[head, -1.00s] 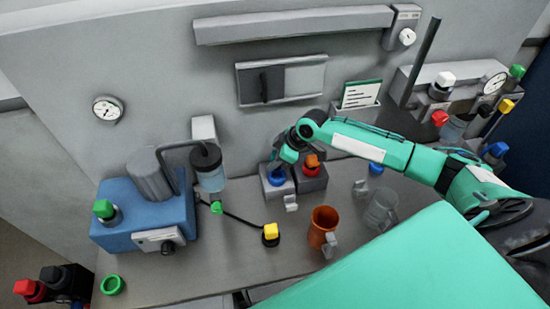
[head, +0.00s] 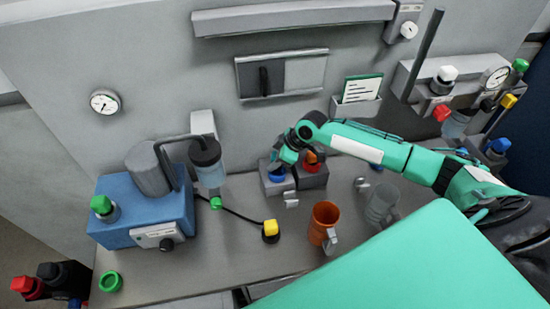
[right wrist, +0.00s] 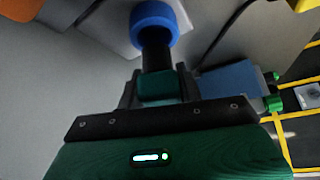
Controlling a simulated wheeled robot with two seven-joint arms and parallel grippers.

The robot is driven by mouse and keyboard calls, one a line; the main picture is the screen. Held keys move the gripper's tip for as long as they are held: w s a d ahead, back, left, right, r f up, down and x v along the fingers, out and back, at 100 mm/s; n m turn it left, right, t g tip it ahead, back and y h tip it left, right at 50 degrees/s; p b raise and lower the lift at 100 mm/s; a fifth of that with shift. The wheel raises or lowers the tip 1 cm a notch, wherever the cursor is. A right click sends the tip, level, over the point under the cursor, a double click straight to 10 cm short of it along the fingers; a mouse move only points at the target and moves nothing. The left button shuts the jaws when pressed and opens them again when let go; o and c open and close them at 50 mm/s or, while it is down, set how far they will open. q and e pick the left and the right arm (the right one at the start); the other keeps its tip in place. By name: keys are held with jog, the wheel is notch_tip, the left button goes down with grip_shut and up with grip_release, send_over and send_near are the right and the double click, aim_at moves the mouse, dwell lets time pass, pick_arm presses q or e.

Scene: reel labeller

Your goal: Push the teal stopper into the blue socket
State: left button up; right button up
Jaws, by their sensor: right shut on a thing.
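The blue socket (head: 277,177) sits on a light grey block against the back wall. It shows as a blue ring in the right wrist view (right wrist: 154,24). My right gripper (head: 283,161) is just above the socket. In the right wrist view my right gripper (right wrist: 157,92) is shut on the teal stopper (right wrist: 158,84). The stopper's dark shank points at the blue ring and meets its near edge in the picture. I cannot tell how far it is inside. In the head view the gripper hides the stopper. My left gripper is not in view.
An orange mug (head: 323,222) and a clear mug (head: 380,205) stand nearer. A blue machine (head: 140,212) is at left, a yellow-capped piece (head: 270,230) mid-bench. The bench's front left is mostly clear.

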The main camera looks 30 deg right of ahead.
jog(key=shift+f+b, duration=0.65)
jog(key=shift+f, duration=0.65)
jog(key=shift+r, duration=0.1)
jog(key=shift+w+r+p, duration=0.1)
jog(key=shift+r+p, duration=0.15)
jog(key=shift+p, duration=0.1)
jog(key=shift+f, duration=0.1)
jog(key=shift+f, duration=0.25)
jog(key=shift+r, duration=0.15)
jog(key=shift+s+r+p, duration=0.2)
jog(key=shift+p, duration=0.1)
jog(key=shift+f, duration=0.2)
